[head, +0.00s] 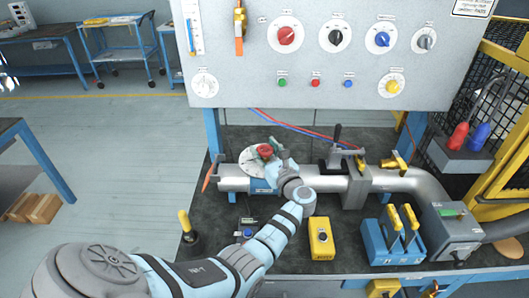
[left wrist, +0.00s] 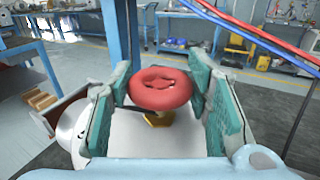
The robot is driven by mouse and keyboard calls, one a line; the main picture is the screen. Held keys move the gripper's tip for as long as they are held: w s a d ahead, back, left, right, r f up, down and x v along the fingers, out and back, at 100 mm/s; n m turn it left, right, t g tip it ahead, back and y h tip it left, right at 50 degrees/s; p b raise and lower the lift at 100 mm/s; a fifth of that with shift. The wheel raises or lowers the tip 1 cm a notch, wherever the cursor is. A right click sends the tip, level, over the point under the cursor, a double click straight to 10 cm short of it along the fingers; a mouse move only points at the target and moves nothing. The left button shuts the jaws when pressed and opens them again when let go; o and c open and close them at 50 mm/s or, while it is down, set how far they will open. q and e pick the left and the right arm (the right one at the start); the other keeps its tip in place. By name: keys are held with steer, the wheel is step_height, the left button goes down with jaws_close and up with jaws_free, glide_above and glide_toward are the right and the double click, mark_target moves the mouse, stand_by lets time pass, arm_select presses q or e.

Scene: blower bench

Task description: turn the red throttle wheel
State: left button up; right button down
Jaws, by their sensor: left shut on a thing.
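The red throttle wheel (head: 265,151) sits on top of the silver pipe near its left end, in front of a white round dial plate (head: 247,165). My left gripper (head: 270,153) reaches it from the front right. In the left wrist view the red wheel (left wrist: 161,88) lies between the teal finger pads of the left gripper (left wrist: 160,80), with a yellow hexagonal part of its stem below. The fingers are shut on the wheel's rim. In the head view the gripper partly hides the wheel. My right gripper is not in view.
The silver pipe (head: 328,184) runs right past a clamp with a black lever (head: 336,136) and a yellow valve handle (head: 393,160). A yellow button box (head: 321,238) and a blue switch box (head: 390,243) stand in front. A grey dial panel (head: 310,70) rises behind.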

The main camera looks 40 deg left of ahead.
mark_target(269, 155)
arm_select(q)
steer(key=o, duration=1.2)
steer(key=v, duration=0.7)
steer(key=shift+s+d+r, duration=0.1)
steer(key=shift+s+d, duration=0.1)
steer(key=shift+d, duration=0.1)
steer(key=shift+a, duration=0.15)
